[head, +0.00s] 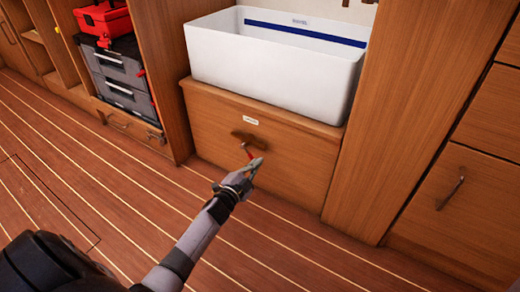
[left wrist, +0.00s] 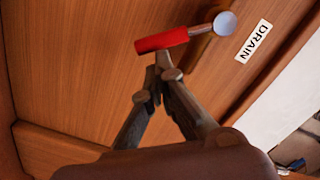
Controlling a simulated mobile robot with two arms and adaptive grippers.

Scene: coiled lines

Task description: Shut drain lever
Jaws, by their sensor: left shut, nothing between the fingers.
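The drain lever (head: 247,151) is on the front of the wooden panel under the white tub. In the left wrist view its red handle (left wrist: 160,41) runs from a metal neck to a round grey pivot (left wrist: 225,23), near a label reading DRAIN (left wrist: 254,41). In the head view the red handle hangs down from a brown mount (head: 243,137), and its lower end is partly hidden by my gripper. My left gripper (head: 256,163) is shut and empty, its tips right at the handle's free end. I cannot tell whether they touch it. My right gripper is not in view.
The white tub (head: 270,67) sits above the wooden panel (head: 215,130). Grey toolboxes (head: 120,75) with a red case (head: 104,20) stand in the left bay. A drawer with a handle (head: 451,189) is at right. The striped plank floor (head: 130,190) is clear.

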